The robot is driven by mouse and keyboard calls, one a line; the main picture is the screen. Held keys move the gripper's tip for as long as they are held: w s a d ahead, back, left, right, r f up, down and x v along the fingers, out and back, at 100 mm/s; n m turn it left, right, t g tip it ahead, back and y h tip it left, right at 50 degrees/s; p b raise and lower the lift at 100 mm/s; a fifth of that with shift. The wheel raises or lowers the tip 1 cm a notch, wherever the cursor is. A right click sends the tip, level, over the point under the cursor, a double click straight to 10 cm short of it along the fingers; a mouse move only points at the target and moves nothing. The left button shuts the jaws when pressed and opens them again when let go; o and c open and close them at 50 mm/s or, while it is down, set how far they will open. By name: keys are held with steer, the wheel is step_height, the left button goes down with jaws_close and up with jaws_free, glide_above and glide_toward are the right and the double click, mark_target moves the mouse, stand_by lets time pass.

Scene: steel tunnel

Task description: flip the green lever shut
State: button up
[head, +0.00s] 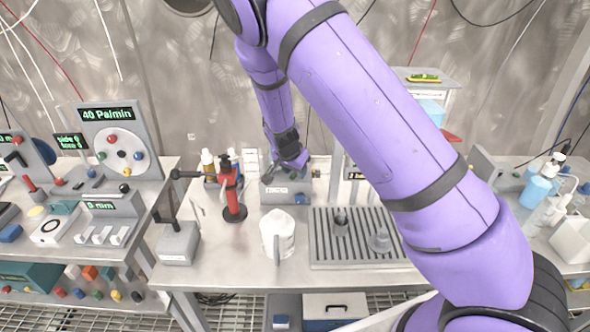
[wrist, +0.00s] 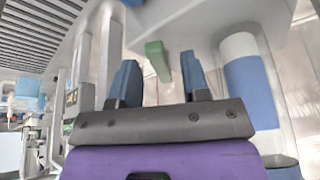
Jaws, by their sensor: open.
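The green lever (wrist: 157,62) shows in the wrist view as a short tapered bar, hanging from the underside of a pale grey body (wrist: 215,18). My gripper (wrist: 160,70) is open, with one blue-grey finger on each side of the lever. The lever lies between the fingertips in this view; I cannot tell how deep it is between them, and no touch shows. In the head view my gripper (head: 271,172) is small, above a grey labelled box (head: 272,196) at the back of the middle bench. I cannot make out the lever in that view.
A slatted tray (head: 355,254) with small cups lies to the right. A blue-and-white cylinder (wrist: 250,82) stands right of the fingers in the wrist view.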

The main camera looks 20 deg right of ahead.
jaws_close()
steer(key=shift+w+a+m+h, duration=0.25)
steer(key=shift+m+h, duration=0.05)
steer(key=shift+m, duration=0.4)
steer(key=shift+w+a+m+g, duration=0.15)
steer(key=shift+w+m+g, duration=0.15)
steer(key=shift+m+g, duration=0.35)
jaws_free()
steer(key=shift+r, duration=0.1)
steer(key=v, duration=1)
steer(key=shift+s+a+r, duration=0.2)
steer(key=shift+a+r, duration=0.05)
steer(key=shift+r, duration=0.05)
